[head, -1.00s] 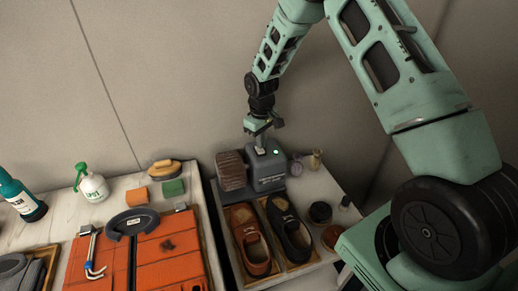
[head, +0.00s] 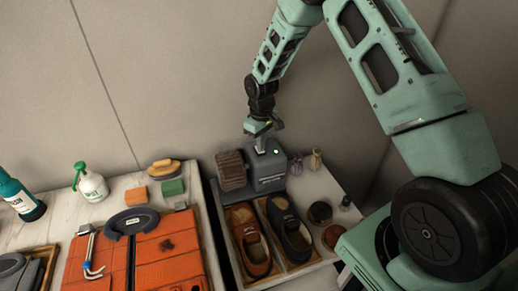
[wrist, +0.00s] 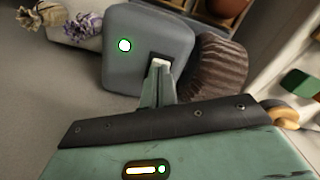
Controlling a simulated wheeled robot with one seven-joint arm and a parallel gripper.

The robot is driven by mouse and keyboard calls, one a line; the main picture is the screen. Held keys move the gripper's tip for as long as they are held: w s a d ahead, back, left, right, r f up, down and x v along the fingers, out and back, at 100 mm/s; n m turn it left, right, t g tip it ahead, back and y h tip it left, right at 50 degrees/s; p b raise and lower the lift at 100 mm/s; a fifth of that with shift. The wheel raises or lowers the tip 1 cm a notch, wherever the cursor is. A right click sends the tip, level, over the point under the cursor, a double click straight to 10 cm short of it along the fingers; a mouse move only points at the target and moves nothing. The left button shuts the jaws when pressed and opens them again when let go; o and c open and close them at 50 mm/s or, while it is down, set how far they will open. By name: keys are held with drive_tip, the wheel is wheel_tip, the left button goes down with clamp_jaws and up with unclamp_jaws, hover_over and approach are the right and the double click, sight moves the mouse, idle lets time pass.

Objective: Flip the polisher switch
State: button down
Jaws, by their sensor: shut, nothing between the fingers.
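The polisher (head: 269,174) is a dark grey box with a brown ridged brush roller (head: 231,171) on its left side. It stands at the back of the right-hand counter, and a green light shows on it. The wrist view shows the polisher's top (wrist: 180,30) close up, with the lit green light (wrist: 125,45) and the brush (wrist: 219,72). My gripper (head: 260,149) points down at the polisher's top. Its shut fingers (wrist: 160,75) reach a dark slot there, beside or touching a small pale piece. The fingers partly hide the switch area, so I cannot tell the switch's position.
A tray with a brown shoe (head: 248,236) and a black shoe (head: 288,228) stands in front of the polisher. Small jars (head: 320,212) and dried flowers (head: 316,160) are to its right. The left counter holds an orange case (head: 165,246), bottles (head: 91,183) and sponges. The wall is close behind.

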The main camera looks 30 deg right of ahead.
drive_tip(key=shift+f, duration=0.45)
drive_tip(key=shift+r, duration=0.1)
drive_tip(key=shift+r+p, duration=2.15)
drive_tip(key=shift+r, duration=1.35)
drive_tip(key=shift+f, duration=0.1)
